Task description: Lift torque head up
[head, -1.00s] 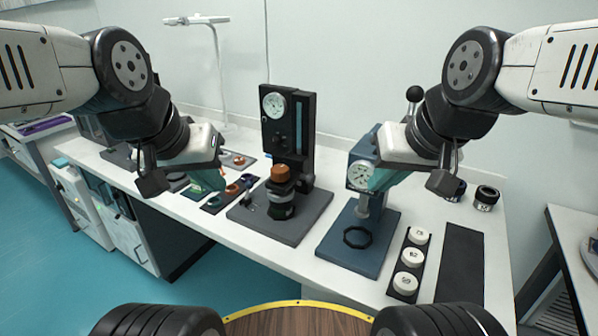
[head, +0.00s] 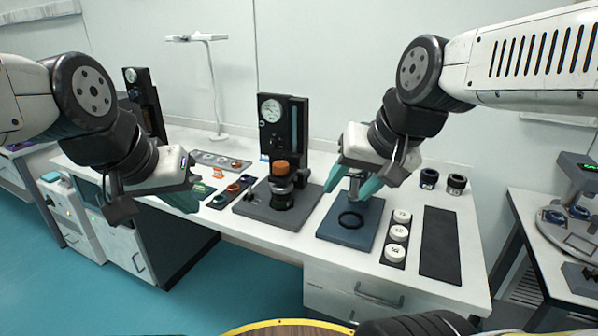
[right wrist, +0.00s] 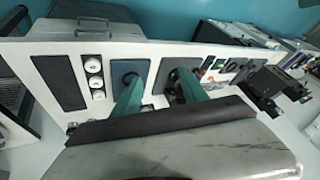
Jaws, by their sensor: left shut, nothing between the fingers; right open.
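The blue torque stand shows its blue base plate (head: 340,233) with a dark ring (head: 351,220) on it. Its gauge and upper head are hidden behind my right gripper (head: 346,188) in the head view. That gripper is open above the base, its teal fingers pointing down; I cannot tell whether they touch the head. In the right wrist view the fingers (right wrist: 160,92) are apart, one overlapping the blue base (right wrist: 118,70). My left gripper (head: 193,198) is shut and empty at the front table edge, left of the black gauge stand.
The black gauge stand (head: 270,120) with an orange-topped part (head: 281,168) stands left of the blue base. White numbered discs (head: 397,233) and a dark mat (head: 440,245) lie to its right. Two black cylinders (head: 456,184) stand behind the mat.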

